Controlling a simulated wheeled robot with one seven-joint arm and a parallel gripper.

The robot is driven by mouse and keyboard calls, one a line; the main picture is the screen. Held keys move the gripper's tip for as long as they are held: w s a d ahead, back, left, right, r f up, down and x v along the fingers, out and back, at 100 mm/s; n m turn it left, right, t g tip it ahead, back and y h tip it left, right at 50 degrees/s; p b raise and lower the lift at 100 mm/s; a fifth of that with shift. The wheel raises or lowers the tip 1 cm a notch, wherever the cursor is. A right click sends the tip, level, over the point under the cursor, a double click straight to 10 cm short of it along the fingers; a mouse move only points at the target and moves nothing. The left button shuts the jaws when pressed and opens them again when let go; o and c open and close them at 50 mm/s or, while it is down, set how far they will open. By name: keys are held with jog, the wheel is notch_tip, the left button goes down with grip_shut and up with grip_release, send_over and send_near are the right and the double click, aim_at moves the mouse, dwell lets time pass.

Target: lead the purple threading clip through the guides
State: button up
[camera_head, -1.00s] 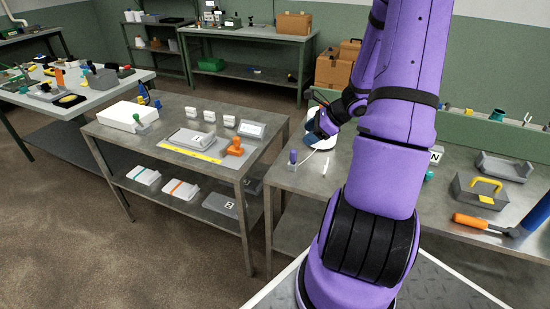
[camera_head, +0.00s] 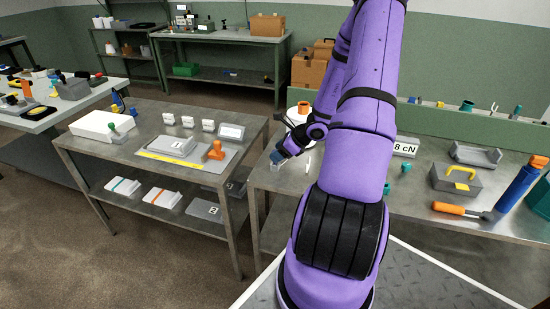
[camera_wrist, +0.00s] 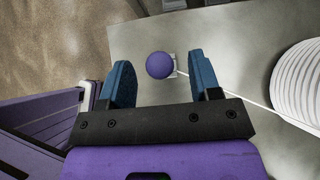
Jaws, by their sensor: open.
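The purple threading clip shows in the wrist view as a round purple knob (camera_wrist: 159,64) on a small pale base, with a white thread running right to the white yarn cone (camera_wrist: 300,88). My gripper (camera_wrist: 160,72) is open, its two blue fingers on either side of the knob in that view; contact cannot be told. In the head view my gripper (camera_head: 278,156) is low at the left front of the right bench and hides the knob. Teal fittings, possibly guides, stand at the rear ledge (camera_head: 466,105) and on the bench (camera_head: 406,167).
A small white post (camera_head: 308,166) stands right of my gripper. A display reading 8 cN (camera_head: 404,147), a grey box with a yellow handle (camera_head: 455,182) and an orange-handled tool (camera_head: 455,209) are farther right. The left bench (camera_head: 150,125) carries white pieces and an orange stamp-like object.

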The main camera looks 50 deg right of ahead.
aim_at(272, 163)
jog(key=shift+x, duration=1.85)
jog(key=shift+c, duration=0.2)
jog(key=c, duration=1)
jog(key=shift+o, duration=0.2)
jog(key=shift+r, duration=0.1)
jog(key=shift+r, duration=1.55)
jog(key=shift+r, duration=0.1)
